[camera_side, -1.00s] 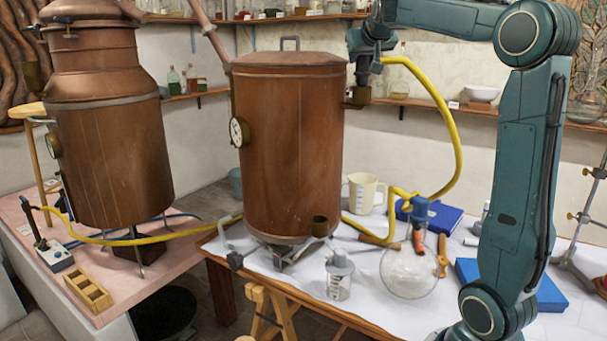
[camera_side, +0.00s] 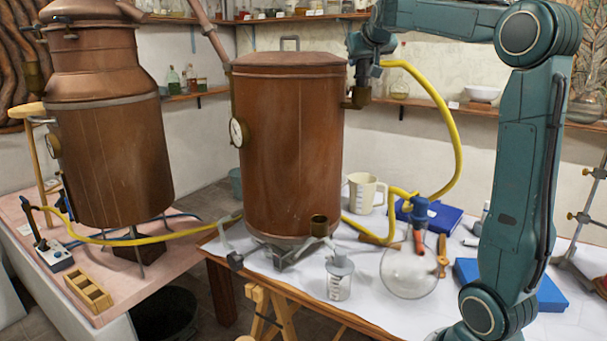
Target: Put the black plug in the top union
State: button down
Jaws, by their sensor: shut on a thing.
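The copper boiler (camera_side: 292,150) stands on the white-topped table. The top union (camera_side: 357,97) is the brass fitting high on its right wall. My gripper (camera_side: 372,66) is just above and slightly right of the union, pointing down. It is shut on a small dark piece, which looks like the black plug at the upper end of the yellow hose (camera_side: 447,120). The plug is mostly hidden by the fingers and too small to see clearly. Whether it touches the union cannot be told from this side.
A beaker (camera_side: 339,278), a cream jug (camera_side: 363,192) and blue books (camera_side: 510,285) stand on the table. Another copper vessel (camera_side: 112,160) stands left. A shelf runs behind.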

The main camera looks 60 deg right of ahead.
jog(key=shift+f, duration=1)
dwell(3.6)
jog(key=shift+r, duration=0.1)
dwell(0.5)
jog(key=c, duration=0.9)
grip_release()
jog(key=shift+a, duration=0.15)
jog(key=v, duration=1.3)
jog(key=shift+s+a, duration=0.2)
jog(key=shift+a, duration=0.05)
jog(key=shift+a, duration=0.1)
